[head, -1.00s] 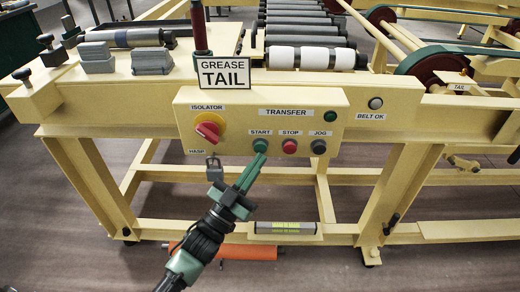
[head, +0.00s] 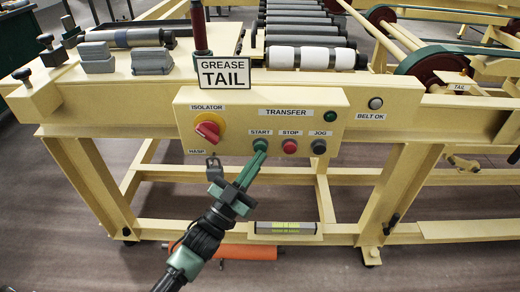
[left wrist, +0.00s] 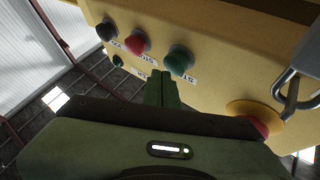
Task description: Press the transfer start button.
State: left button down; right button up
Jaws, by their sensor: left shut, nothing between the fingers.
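The green START button (head: 260,145) sits on the yellow control box (head: 340,100), under the TRANSFER label. It also shows in the left wrist view (left wrist: 179,60), just beyond my fingertips. My left gripper (head: 258,160) is shut and empty, its green fingers pointing up at the button from below. In the left wrist view the fingertips (left wrist: 164,74) are just short of or beside the button; I cannot tell whether they touch. My right gripper is in neither view.
The red STOP button (head: 290,146) and dark JOG button (head: 319,146) are right of START. The red-and-yellow isolator (head: 208,131) with a padlock hasp (head: 213,164) is at left. A "GREASE TAIL" sign (head: 224,76) stands above. A lower frame rail (head: 180,230) runs below.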

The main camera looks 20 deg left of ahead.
pick_arm(q)
jog(key=shift+w, duration=0.15)
dwell(0.4)
jog(key=shift+w+a, duration=0.1)
jog(key=shift+w, duration=0.1)
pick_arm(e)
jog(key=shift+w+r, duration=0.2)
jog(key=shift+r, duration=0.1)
pick_arm(q)
jog(key=shift+w, duration=0.15)
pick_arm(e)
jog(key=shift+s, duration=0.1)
pick_arm(q)
jog(key=shift+s+d+p, duration=0.25)
jog(key=shift+s+p, duration=0.15)
jog(key=shift+s, duration=0.55)
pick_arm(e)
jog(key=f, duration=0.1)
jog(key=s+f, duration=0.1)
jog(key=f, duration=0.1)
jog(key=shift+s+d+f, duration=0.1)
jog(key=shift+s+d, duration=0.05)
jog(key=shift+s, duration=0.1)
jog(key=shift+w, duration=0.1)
